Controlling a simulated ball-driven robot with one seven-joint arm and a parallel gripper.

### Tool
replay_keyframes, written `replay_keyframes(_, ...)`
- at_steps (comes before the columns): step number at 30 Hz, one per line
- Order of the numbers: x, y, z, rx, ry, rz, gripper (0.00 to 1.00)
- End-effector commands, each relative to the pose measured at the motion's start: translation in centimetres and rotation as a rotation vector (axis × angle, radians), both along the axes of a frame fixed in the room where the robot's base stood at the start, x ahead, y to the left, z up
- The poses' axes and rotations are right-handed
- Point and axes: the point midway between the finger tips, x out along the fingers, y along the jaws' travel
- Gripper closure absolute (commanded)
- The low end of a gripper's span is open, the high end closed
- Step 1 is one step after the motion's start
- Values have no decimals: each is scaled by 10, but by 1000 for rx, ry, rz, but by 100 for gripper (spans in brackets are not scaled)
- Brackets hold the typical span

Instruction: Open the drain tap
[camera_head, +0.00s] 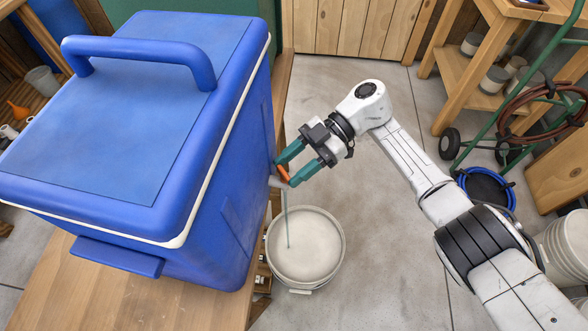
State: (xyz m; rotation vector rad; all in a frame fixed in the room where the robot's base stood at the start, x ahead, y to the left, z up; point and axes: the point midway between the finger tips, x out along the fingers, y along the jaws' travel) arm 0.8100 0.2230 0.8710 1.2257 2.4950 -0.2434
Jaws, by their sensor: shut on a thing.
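A large blue cooler (205,225) with a lid and a raised handle stands on a wooden bench at the left. A small drain tap with an orange lever (283,173) and a grey spout (277,182) sticks out from its right side. My gripper (284,170) comes from the right and its teal fingers are shut on the orange lever. A thin stream of water (287,220) runs from the spout down into a white bucket (339,262) below. The tap's base at the cooler wall is mostly hidden.
The wooden bench (100,290) ends just left of the bucket. A wooden shelf with pots (470,65) and a green cart with a coiled hose (540,110) stand at the right. A blue-rimmed bucket (485,187) is on the floor. The concrete floor (390,270) around the bucket is clear.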

Motion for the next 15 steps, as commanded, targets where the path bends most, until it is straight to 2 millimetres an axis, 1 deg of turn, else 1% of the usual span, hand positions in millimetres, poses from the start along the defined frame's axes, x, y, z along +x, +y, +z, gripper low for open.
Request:
replay_keyframes(13,1,0,0,-1,-2,9,82)
replay_keyframes(14,1,0,0,-1,-2,9,49)
replay_keyframes(15,1,0,0,-1,-2,9,45)
